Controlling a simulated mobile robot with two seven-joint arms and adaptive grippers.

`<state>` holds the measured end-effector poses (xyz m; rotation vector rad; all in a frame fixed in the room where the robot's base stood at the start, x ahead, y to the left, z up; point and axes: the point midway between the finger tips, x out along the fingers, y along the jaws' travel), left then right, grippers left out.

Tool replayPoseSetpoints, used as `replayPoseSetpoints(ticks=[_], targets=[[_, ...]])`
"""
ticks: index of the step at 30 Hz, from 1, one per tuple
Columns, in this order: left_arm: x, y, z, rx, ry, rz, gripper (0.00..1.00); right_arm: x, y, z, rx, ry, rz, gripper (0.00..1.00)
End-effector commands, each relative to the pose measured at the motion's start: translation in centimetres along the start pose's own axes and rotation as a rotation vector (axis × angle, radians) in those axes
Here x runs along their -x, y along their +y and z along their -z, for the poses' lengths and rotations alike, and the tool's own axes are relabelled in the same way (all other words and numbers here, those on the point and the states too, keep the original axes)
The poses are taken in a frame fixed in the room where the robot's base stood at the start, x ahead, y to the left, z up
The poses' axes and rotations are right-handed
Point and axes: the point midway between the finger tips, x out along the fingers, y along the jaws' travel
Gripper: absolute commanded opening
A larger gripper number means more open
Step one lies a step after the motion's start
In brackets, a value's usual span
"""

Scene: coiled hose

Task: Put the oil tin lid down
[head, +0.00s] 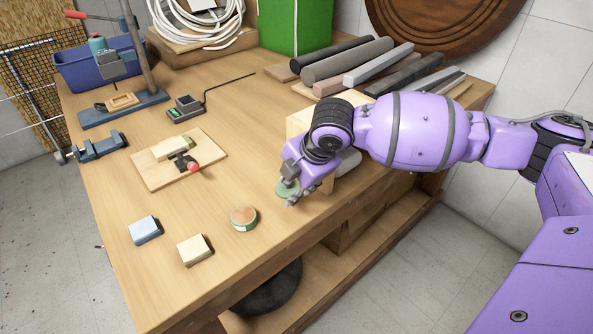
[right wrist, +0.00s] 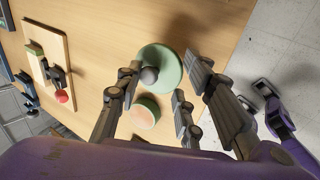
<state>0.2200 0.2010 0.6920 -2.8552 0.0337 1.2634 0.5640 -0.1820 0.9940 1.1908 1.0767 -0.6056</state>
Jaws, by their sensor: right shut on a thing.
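The oil tin lid (head: 284,190) is a round pale green disc under my right gripper (head: 290,193), near the table's front right edge. In the right wrist view the lid (right wrist: 168,66) shows a grey knob, close to one finger of the right gripper (right wrist: 163,87). The right gripper is shut on the lid. Whether the lid touches the table is unclear. The oil tin (head: 244,218), short and round with a green side and an orange-brown top, stands left of the lid. It also shows in the wrist view (right wrist: 146,112).
A blue block (head: 145,230) and a cream block (head: 195,249) lie left of the tin. A wooden board (head: 165,170) with a red-knobbed clamp lies farther back. Bars and rods (head: 347,59) lie behind my right arm. The table (head: 225,120) is bare in the middle.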

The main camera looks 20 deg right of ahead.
Motion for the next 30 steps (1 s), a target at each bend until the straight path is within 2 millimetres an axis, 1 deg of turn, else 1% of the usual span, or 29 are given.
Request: replayPoseSetpoints(ticks=[1, 3, 7, 14, 29, 30], targets=[[0.0, 0.1, -0.1, 0.004, -0.001, 0.001, 0.18, -0.8, -0.1, -0.2, -0.002, 0.0, 0.004, 0.17], [-0.1, 0.1, -0.2, 0.008, -0.002, 0.001, 0.18, -1.8, -0.7, -0.1, -0.001, 0.001, 0.005, 0.17], [-0.1, 0.1, -0.3, 0.008, -0.003, 0.002, 0.18, -3.1, -1.3, -0.1, 0.0, 0.0, 0.003, 0.17], [-0.1, 0.0, -0.3, 0.005, -0.004, 0.002, 0.18, -3.1, -1.3, -0.2, 0.0, -0.001, 0.0, 0.17], [-0.1, -0.2, -0.7, -0.004, -0.01, 0.002, 0.18, -4.2, -1.8, -0.2, 0.0, -0.001, 0.001, 0.17], [-0.1, -0.2, -0.7, -0.004, -0.01, 0.002, 0.18, -4.2, -1.9, -0.1, 0.0, -0.001, 0.002, 0.38]])
